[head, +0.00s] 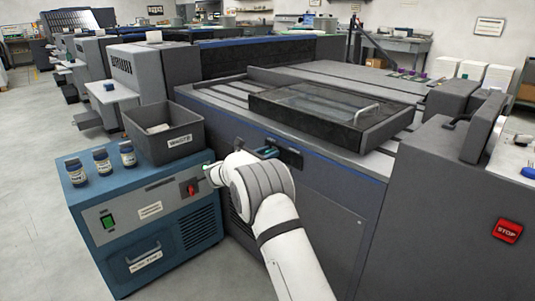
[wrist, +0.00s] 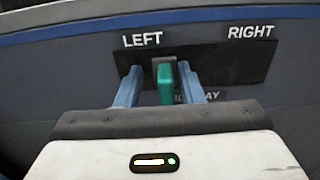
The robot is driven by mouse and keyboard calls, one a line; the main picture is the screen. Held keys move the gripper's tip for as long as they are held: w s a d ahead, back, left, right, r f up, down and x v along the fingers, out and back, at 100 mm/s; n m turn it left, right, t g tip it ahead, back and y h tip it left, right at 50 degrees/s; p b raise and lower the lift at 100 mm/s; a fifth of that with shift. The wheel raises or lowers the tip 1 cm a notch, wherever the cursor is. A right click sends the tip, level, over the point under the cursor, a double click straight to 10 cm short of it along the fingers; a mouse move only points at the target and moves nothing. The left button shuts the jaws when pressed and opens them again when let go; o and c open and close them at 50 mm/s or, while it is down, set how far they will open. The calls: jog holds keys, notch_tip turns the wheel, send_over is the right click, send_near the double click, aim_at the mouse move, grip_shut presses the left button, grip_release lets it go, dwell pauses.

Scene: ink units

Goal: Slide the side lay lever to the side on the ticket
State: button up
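The side lay lever (wrist: 166,86) is a teal upright handle in a dark plate (wrist: 226,62) marked LEFT and RIGHT. It stands nearer the LEFT word, on the grey press front. In the wrist view my gripper (wrist: 161,80) has its two blue fingers one on each side of the lever. A gap shows between the left finger and the lever; the right finger is very close to it, and I cannot tell whether they touch. The lower label is partly hidden by the lever and right finger. In the head view my white arm hides most of the gripper.
A blue cabinet (head: 120,208) with a red switch (head: 190,187) stands left of my arm. On it are a grey bin (head: 190,140) and three jars. A dark clear-topped frame (head: 375,132) lies on the press. A red STOP button (head: 508,230) is at right.

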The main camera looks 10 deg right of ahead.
jog(key=p+v, duration=0.2)
jog(key=v, duration=0.5)
jog(key=shift+s+a, duration=0.2)
jog(key=shift+a, duration=0.1)
jog(key=s+d+r+m+g+y+p, duration=0.35)
jog(key=s+d+r+m+p, duration=0.3)
jog(key=s+r, duration=0.3)
jog(key=s+d+r+m+g+y+p, duration=0.2)
jog(key=s+d+r+m+g+p, duration=0.25)
jog(key=s+d+r+p, duration=0.5)
jog(key=s+a+r+m+y+p, duration=0.2)
jog(key=s+r+m+y+p, duration=0.1)
jog(key=s, duration=0.6)
jog(key=s+a+r+m+y+p, duration=0.2)
jog(key=s+r+m+y+p, duration=0.1)
jog(key=s, duration=0.7)
jog(key=s+a+r+m+y+p, duration=0.1)
jog(key=s+r+m+y+p, duration=0.2)
jog(key=s+r+m+p, duration=0.2)
jog(key=s+m+p, duration=0.1)
jog(key=s+m, duration=0.2)
jog(key=s, duration=0.1)
jog(key=shift+s+a+r+p, duration=0.2)
jog(key=shift+a+p, duration=0.2)
